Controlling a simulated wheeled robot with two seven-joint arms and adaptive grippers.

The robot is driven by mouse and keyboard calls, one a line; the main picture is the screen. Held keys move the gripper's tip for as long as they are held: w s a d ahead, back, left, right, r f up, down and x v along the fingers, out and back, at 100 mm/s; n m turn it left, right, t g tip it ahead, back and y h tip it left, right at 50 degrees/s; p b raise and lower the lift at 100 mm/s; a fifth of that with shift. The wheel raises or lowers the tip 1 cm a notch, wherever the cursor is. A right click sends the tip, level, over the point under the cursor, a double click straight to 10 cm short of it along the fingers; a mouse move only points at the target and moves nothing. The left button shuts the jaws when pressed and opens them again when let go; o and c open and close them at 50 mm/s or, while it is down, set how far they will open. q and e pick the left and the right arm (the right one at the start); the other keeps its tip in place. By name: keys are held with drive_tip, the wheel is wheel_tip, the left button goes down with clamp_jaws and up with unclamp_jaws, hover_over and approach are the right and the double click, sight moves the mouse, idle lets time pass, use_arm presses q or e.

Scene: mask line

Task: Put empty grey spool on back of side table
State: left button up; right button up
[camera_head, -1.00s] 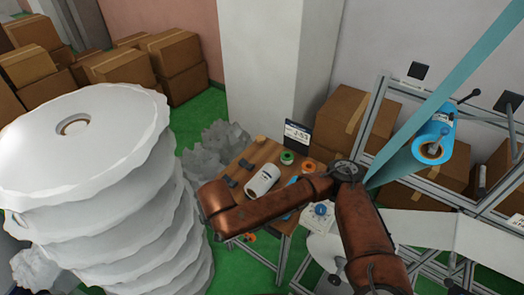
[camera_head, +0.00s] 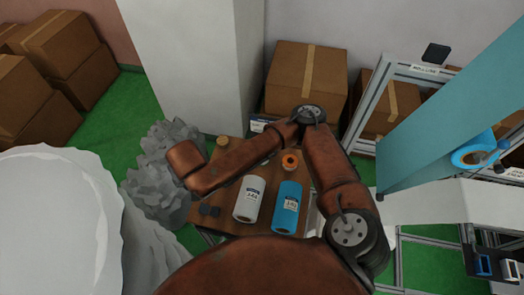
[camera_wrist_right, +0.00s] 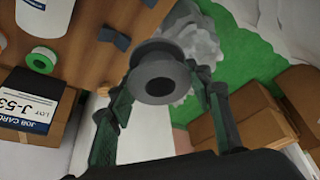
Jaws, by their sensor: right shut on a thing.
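The grey spool (camera_wrist_right: 160,82) is between the fingers of my right gripper (camera_wrist_right: 161,92) in the right wrist view, its round flange and dark centre hole facing the camera. No film shows on it. My right gripper is shut on it. The wooden side table (camera_wrist_right: 88,72) is at the left of that view; the spool shows at its edge, and I cannot tell whether they touch. In the head view the side table (camera_head: 212,226) is partly covered by my right arm, and the spool and right gripper are hidden. My left gripper is not in view.
A white roll (camera_head: 249,199), a blue roll (camera_head: 287,208) and an orange ring (camera_head: 290,160) are on the table. Dark pieces (camera_head: 208,210) lie at its left. Crumpled grey material (camera_head: 158,175) is beside it. A cardboard box (camera_head: 305,82) stands behind; a white column (camera_head: 190,60) rises behind left.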

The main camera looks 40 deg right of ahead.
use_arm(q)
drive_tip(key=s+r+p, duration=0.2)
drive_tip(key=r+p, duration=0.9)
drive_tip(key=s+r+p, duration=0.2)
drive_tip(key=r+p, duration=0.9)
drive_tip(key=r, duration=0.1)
use_arm(e)
drive_tip(key=s+d+f+n+y, duration=0.15)
drive_tip(key=d+f, duration=0.35)
drive_tip(key=d, duration=0.6)
drive_tip(key=s+d+f+n, duration=0.15)
drive_tip(key=d+f, duration=0.25)
drive_tip(key=d, duration=0.8)
use_arm(q)
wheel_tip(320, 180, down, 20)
drive_tip(key=b, duration=1.9)
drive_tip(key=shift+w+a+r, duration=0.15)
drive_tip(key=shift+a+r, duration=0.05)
use_arm(e)
drive_tip(key=shift+n, duration=0.3)
drive_tip(key=w+f, duration=0.3)
drive_tip(key=w, duration=0.2)
drive_tip(key=w+f, duration=0.3)
drive_tip(key=w, duration=0.1)
drive_tip(key=w+f, duration=0.4)
drive_tip(key=w, duration=0.1)
drive_tip(key=shift+w, duration=0.3)
